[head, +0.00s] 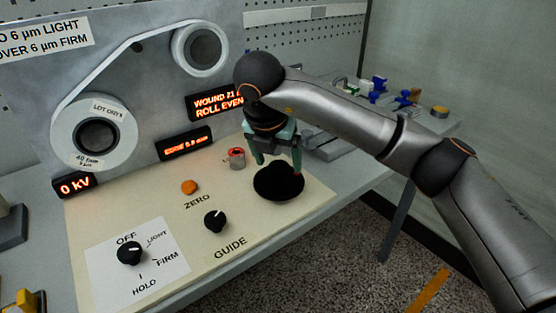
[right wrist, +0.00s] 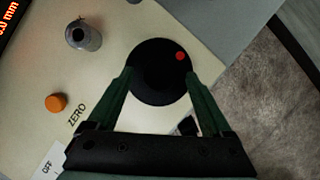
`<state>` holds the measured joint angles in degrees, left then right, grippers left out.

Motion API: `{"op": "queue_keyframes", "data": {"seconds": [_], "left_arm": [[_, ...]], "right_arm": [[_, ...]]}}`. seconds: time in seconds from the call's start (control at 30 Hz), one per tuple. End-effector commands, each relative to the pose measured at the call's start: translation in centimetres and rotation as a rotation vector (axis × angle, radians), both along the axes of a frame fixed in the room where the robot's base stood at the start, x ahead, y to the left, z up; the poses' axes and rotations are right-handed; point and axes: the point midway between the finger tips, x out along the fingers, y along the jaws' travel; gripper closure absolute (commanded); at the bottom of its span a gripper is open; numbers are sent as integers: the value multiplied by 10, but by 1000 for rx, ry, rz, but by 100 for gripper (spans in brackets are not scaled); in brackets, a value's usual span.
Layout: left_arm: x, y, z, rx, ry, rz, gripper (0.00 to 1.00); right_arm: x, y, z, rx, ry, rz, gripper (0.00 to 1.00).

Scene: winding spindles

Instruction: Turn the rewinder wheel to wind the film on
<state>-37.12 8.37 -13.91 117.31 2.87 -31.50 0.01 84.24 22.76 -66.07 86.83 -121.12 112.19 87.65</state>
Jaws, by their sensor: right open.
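The rewinder wheel (head: 279,183) is a round black wheel lying on the cream panel, right of the GUIDE knob. It also shows in the right wrist view (right wrist: 160,88), with a red dot near its upper right edge. My right gripper (head: 276,164) is open above the wheel, pointing down. In the right wrist view its two green fingers (right wrist: 158,70) reach over opposite sides of the wheel; I cannot tell whether they touch it. Pale film runs from the large roll (head: 62,135) up to the smaller roll (head: 201,50). My left gripper is out of view.
A lit display (head: 216,102) partly reads "WOUND" and "ROLL EVEN", its end hidden by my arm. An orange button (head: 189,187), a grey red-ringed post (head: 237,158), the GUIDE knob (head: 214,221) and the OFF/LIGHT/FIRM/HOLD knob (head: 130,253) stand left of the wheel.

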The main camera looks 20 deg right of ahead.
Motion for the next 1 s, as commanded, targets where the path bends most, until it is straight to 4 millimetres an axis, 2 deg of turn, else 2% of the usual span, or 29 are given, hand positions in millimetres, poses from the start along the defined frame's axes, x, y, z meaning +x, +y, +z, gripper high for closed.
{"op": "queue_keyframes", "data": {"seconds": [0.3,0.5,0.7,1.0], "left_arm": [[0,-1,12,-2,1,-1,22],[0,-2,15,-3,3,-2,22],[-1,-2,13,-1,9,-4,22],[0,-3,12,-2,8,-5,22]], "right_arm": [[-20,14,66,-1,-10,2,16],[-31,22,95,0,-6,0,16],[-36,25,107,0,-4,0,16],[-36,26,108,1,-2,1,16]]}}
